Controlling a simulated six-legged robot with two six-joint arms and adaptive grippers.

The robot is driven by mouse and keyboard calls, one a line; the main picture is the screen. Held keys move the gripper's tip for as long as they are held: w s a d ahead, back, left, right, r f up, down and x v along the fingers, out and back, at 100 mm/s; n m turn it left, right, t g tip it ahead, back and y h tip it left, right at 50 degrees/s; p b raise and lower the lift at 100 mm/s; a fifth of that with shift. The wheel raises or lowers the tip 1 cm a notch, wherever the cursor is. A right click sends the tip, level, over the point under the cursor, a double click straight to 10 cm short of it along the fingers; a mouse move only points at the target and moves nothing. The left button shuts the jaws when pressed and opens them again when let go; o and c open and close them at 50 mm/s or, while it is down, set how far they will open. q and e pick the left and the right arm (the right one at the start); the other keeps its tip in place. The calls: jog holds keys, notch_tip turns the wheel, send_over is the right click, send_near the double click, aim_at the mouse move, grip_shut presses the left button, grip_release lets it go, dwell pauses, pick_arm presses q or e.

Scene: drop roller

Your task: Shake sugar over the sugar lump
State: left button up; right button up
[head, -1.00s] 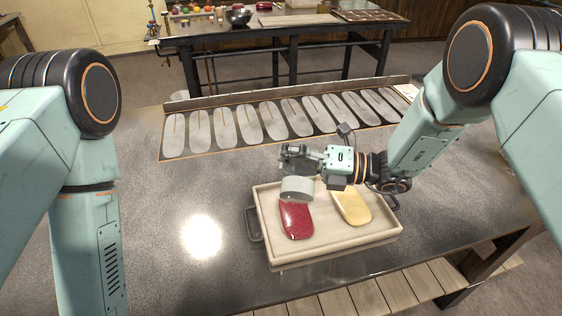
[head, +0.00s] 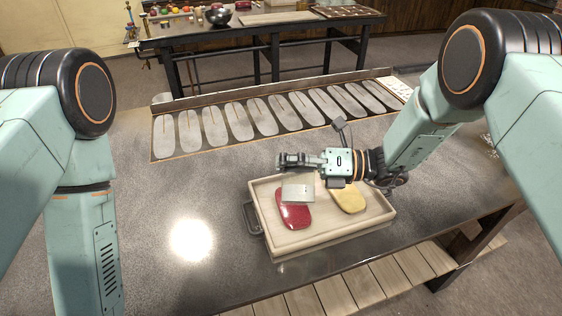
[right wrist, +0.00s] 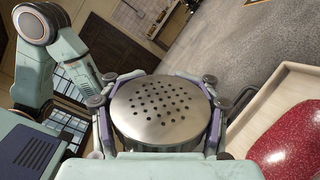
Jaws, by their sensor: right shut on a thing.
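A metal shaker (head: 298,193) with a perforated round lid is held in my right gripper (head: 288,161). The lid's holes face the camera in the right wrist view (right wrist: 160,110), with my fingers on both sides of it. In the head view the shaker hangs over the upper part of a glossy red lump (head: 293,215) and hides part of it. A yellow lump (head: 350,199) lies to its right. Both lumps lie in a pale wooden tray (head: 330,236). The red lump, dotted with light specks, also shows in the right wrist view (right wrist: 290,130). My left gripper is out of view.
The tray's dark handle (head: 252,217) sticks out on the left. Behind it lies a row of grey oval plates (head: 236,122) with a raised back strip. The grey table is clear left of the tray. Another table (head: 260,32) stands farther back.

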aim_at(295, 168)
jog(key=s+n, duration=0.1)
jog(key=s+r+n, duration=0.1)
jog(key=n, duration=0.1)
jog(key=s+n, duration=0.1)
jog(key=shift+d+r+n+p, duration=0.2)
jog(key=shift+r+n+p, duration=0.1)
jog(key=shift+n+p, duration=0.1)
jog(key=s+n, duration=0.1)
jog(key=n, duration=0.1)
jog(key=s+r+n, duration=0.1)
jog(key=n, duration=0.1)
jog(key=s+n, duration=0.1)
jog(key=n, duration=0.1)
jog(key=shift+s+a+r+b, duration=0.25)
jog(key=shift+a+r+b, duration=0.05)
jog(key=shift+a+r, duration=0.05)
jog(key=shift+a, duration=0.15)
jog(key=shift+w, duration=0.1)
